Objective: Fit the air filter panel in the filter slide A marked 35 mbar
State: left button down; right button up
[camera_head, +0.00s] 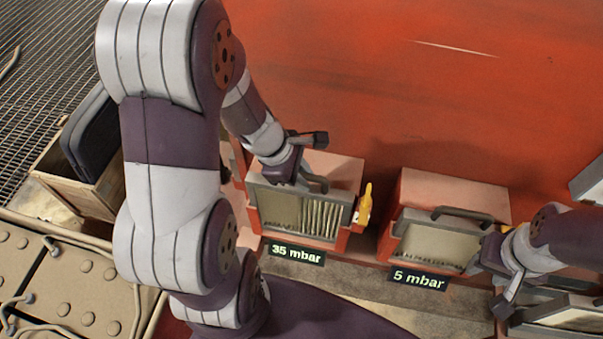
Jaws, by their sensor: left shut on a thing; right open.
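The filter slide marked 35 mbar (347,168) is a red box with a label below its front. The air filter panel (320,217), grey-framed with pale pleats, is at the front of this slide; I cannot tell how deep it sits. My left gripper (312,180) is shut at the panel's top edge, seemingly on its dark handle; the wrist partly hides the contact. My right gripper (489,277) is open, low beside the right side of the slide marked 5 mbar (425,185).
The 5 mbar slide holds a beige panel (432,245) with a dark handle. A yellow piece (366,204) stands at the right of the 35 mbar slide. A wooden crate (52,178) with dark panels is at left. A red wall rises behind.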

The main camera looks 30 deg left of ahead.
pick_arm(q)
jog(key=shift+f+b, duration=0.7)
jog(key=shift+f, duration=0.15)
jog(key=c, duration=0.9)
grip_release()
jog(key=p+v, duration=0.2)
jog(key=v, duration=1)
jog(key=shift+s+r+p, duration=0.15)
jog(key=shift+r+p, duration=0.2)
jog(key=shift+p, duration=0.05)
